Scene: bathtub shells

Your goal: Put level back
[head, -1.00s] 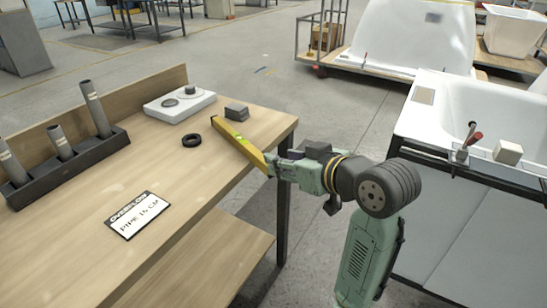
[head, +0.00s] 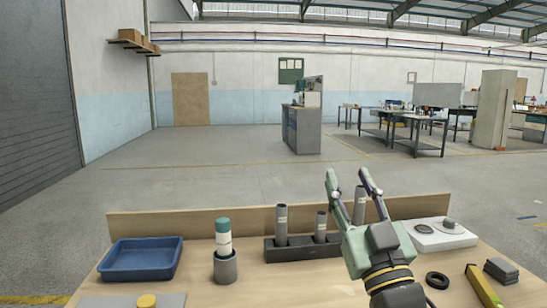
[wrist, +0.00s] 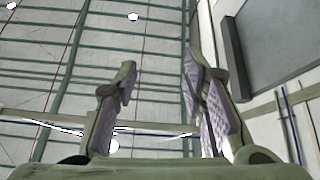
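The yellow level (head: 481,286) lies on the wooden bench (head: 330,292) at the right, between a black ring and a dark block, and runs down toward the bottom edge of the head view. Its near end is partly cut off by the frame. My gripper (head: 349,178) is raised over the bench in front of the pipe rack, left of the level and clear of it. Its two fingers point up and stand apart with nothing between them. In the wrist view my gripper (wrist: 158,75) is also open and empty, with the roof behind it.
On the bench are a blue tray (head: 142,260), a cup with a green-topped bottle (head: 223,237), the dark rack (head: 300,250) with grey pipes, a white plate (head: 438,236), the black ring (head: 437,281) and the dark block (head: 502,271). A low board (head: 250,223) edges the back.

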